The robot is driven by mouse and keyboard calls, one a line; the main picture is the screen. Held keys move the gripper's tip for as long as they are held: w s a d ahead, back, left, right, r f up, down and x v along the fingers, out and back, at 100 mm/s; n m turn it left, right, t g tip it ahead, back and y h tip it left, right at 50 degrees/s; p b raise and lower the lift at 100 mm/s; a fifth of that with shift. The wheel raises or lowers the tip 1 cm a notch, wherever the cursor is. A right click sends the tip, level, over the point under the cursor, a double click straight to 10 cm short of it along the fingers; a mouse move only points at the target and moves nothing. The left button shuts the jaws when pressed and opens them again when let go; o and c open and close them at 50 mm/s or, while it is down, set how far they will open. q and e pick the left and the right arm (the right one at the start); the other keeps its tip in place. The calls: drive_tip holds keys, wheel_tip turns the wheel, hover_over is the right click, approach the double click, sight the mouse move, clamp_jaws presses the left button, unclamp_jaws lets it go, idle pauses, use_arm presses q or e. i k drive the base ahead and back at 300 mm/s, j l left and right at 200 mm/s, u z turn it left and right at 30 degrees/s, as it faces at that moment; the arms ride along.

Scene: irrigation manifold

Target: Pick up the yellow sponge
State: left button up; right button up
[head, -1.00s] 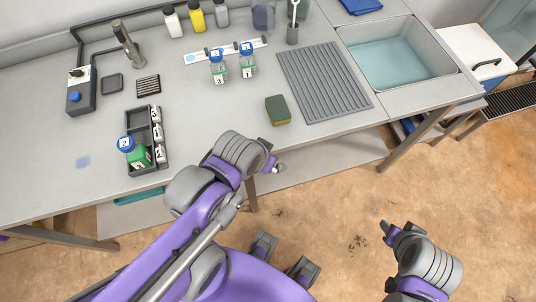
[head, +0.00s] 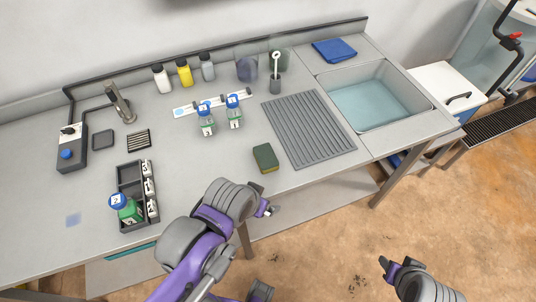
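The sponge (head: 265,158) lies on the grey counter near its front edge, left of the ribbed drying mat. Its top looks dark green, with a thin yellowish side showing. My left gripper (head: 269,209) is in front of the counter edge, just below the sponge in the picture and apart from it. Its fingers are small and partly hidden by the wrist, so I cannot tell how far they are apart. My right gripper (head: 384,264) hangs over the floor at the lower right, far from the sponge, and its opening is unclear.
A ribbed mat (head: 308,128) and a sink (head: 374,98) lie right of the sponge. Counter around the sponge is clear.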

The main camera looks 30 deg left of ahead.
sight(267, 160)
drive_tip(key=i+l+u, duration=0.3)
drive_tip(key=i+l, duration=0.15)
drive_tip(key=l, duration=0.25)
drive_tip(key=i+l+u, duration=0.1)
drive_tip(key=l, duration=0.3)
drive_tip(key=u, duration=1.3)
drive_tip(key=i+l, duration=0.05)
